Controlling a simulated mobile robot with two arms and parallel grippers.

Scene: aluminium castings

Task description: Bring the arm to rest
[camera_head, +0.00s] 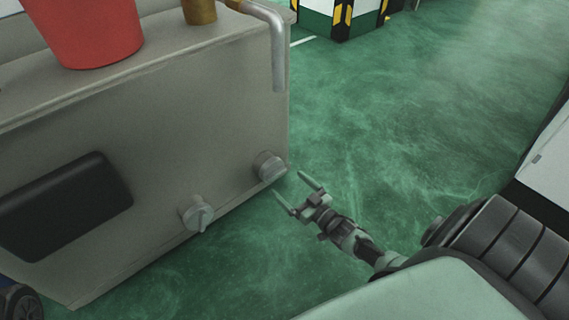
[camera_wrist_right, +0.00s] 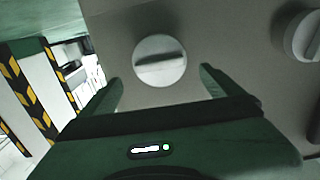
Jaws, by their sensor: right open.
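My right gripper (camera_head: 298,191) is open and empty, low in the middle of the head view. Its fingers point up and left toward the side of a grey metal cabinet, close to a round grey knob (camera_head: 269,166). In the right wrist view the two open fingers (camera_wrist_right: 162,88) stand apart on either side of a knob (camera_wrist_right: 160,61), which shows between and beyond them. I cannot tell the exact gap, but no grip on the knob shows. My left gripper is not in view.
The grey cabinet (camera_head: 230,110) fills the left, with a second knob (camera_head: 197,213), a black panel (camera_head: 65,205), a red bucket (camera_head: 85,30) and a bent pipe (camera_head: 277,50). Yellow-black striped posts (camera_head: 341,18) stand behind. Green floor (camera_head: 420,110) is clear right of the cabinet.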

